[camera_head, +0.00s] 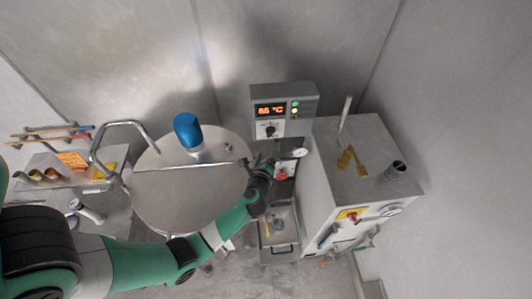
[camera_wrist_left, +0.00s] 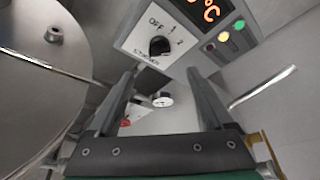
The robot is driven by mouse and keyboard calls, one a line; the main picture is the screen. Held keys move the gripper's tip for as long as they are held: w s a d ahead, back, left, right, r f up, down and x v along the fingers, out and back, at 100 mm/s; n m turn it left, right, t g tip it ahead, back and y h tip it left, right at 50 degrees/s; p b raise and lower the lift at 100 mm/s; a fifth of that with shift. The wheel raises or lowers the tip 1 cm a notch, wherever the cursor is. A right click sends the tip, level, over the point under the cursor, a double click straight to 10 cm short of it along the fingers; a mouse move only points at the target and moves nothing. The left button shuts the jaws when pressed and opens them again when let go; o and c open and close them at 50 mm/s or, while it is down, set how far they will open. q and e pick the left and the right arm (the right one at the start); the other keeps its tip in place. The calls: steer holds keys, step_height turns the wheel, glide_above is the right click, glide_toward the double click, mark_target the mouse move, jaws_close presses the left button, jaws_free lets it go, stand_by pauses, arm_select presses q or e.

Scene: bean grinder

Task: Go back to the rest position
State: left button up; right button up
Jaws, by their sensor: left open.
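My left arm reaches in from the lower left of the head view, across the front of a round steel vessel (camera_head: 190,185). My left gripper (camera_head: 272,165) is just below the control box (camera_head: 283,97) with its lit temperature display. In the left wrist view the two fingers of the left gripper (camera_wrist_left: 162,88) stand apart with nothing held between them. The black stirrer knob (camera_wrist_left: 159,46) on the box shows just beyond the fingertips. A small round gauge (camera_wrist_left: 162,100) shows between the fingers, farther back. My right gripper is in neither view.
A blue motor cap (camera_head: 187,130) stands on the vessel lid. A metal cabinet (camera_head: 365,165) stands to the right with brown spilled material on top. A tray (camera_head: 278,240) lies below the gripper. A rack with tools (camera_head: 55,165) is at the left.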

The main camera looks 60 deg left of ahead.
arm_select(q)
steer(key=shift+s+d+r, duration=0.15)
steer(key=shift+s+d, duration=0.15)
steer(key=shift+d, duration=0.15)
